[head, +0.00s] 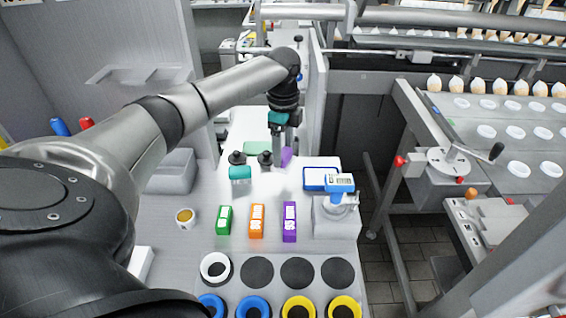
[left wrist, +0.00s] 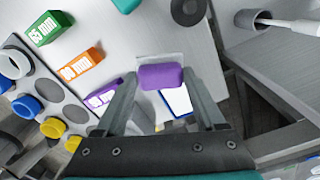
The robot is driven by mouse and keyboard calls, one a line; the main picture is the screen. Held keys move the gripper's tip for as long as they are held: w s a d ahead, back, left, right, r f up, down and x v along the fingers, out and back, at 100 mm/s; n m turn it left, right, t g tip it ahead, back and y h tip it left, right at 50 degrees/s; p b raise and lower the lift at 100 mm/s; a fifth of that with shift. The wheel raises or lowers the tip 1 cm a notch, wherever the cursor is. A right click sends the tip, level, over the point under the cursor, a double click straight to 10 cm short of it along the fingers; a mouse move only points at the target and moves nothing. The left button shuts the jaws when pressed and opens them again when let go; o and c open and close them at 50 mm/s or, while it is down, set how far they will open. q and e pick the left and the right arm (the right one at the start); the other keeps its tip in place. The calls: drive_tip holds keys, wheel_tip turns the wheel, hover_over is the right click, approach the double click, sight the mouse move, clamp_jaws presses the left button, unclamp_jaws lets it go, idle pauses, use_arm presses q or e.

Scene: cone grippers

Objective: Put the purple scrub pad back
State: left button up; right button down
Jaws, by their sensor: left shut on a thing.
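The purple scrub pad (head: 286,156) shows at the tip of my left gripper (head: 283,146), above the back part of the white worktop. In the left wrist view the pad (left wrist: 161,77) lies across between the two fingers of my left gripper (left wrist: 162,88), which is shut on it. The gripper points down, and part of it is hidden behind the wrist in the head view. My right gripper is in neither view.
Green (head: 224,219), orange (head: 257,221) and purple (head: 289,221) labelled blocks stand in front. A blue-framed panel (head: 321,179) and a scale-like device (head: 337,212) are to the right. Round cup holders (head: 257,272) fill the front.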

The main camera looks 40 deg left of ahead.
sight(283, 166)
use_arm(q)
wheel_tip(283, 166, down, 6)
drive_tip(key=shift+r+b, duration=0.15)
drive_tip(key=shift+b, duration=0.35)
drive_tip(key=o, duration=1.2)
drive_tip(key=shift+c, duration=0.2)
wheel_tip(283, 166, up, 12)
drive_tip(key=shift+r+p, duration=0.1)
drive_tip(key=shift+p, duration=0.95)
